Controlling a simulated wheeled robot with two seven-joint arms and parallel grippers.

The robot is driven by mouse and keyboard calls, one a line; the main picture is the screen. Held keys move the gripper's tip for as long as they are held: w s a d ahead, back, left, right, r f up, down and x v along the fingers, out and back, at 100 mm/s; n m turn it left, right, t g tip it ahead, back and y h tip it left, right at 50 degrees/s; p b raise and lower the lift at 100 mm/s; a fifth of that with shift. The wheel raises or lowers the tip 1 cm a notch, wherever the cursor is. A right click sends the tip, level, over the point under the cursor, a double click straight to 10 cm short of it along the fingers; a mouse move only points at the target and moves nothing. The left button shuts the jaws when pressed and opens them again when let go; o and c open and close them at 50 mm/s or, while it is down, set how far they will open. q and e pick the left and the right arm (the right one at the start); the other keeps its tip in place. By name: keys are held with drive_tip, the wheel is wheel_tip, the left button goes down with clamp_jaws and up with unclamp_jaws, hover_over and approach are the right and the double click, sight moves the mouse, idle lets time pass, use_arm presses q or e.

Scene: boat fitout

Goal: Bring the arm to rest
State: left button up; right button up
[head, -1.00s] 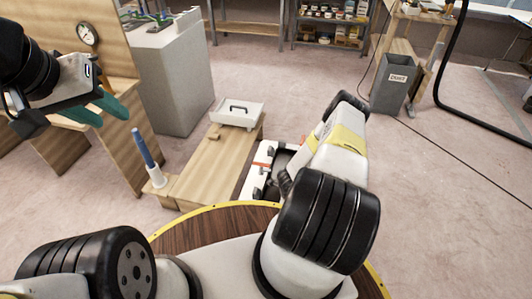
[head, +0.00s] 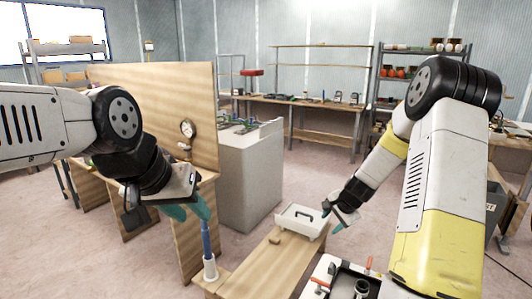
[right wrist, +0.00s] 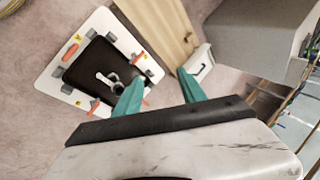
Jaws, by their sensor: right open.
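My right arm reaches forward on the right of the head view. Its gripper (head: 342,218) hangs beside a white box with a dark handle (head: 300,220), and I cannot tell there whether they touch. In the right wrist view the teal fingers (right wrist: 160,92) are wide apart with nothing between them. My left gripper (head: 190,208) is at the left of the head view, its teal fingers pointing down just above a blue-handled tool (head: 207,240) in a white holder. The gap between the left fingers is unclear.
The white box stands on a wooden bench (head: 265,262). A white panel with a dark recess and orange handles (right wrist: 60,62) lies below my right gripper. A grey cabinet (head: 250,175) and a wooden partition with a gauge (head: 150,95) stand behind. Open floor (head: 350,180) lies beyond the bench.

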drive_tip(key=s+a+r+n, duration=0.35)
drive_tip(key=s+r, duration=0.25)
drive_tip(key=r, duration=0.4)
drive_tip(key=s+a+r+n, duration=0.35)
drive_tip(key=s+r, duration=0.35)
drive_tip(key=r, duration=0.3)
drive_tip(key=s+a+r+n, duration=0.1)
drive_tip(key=s+r+n, duration=0.1)
drive_tip(key=s, duration=0.7)
drive_tip(key=s+r+n, duration=0.3)
drive_tip(key=s+r, duration=0.1)
drive_tip(key=s, duration=0.5)
drive_tip(key=shift+s+a+r+y, duration=0.2)
drive_tip(key=shift+s+a+y, duration=0.05)
drive_tip(key=shift+a+y, duration=0.1)
drive_tip(key=shift+c, duration=0.2)
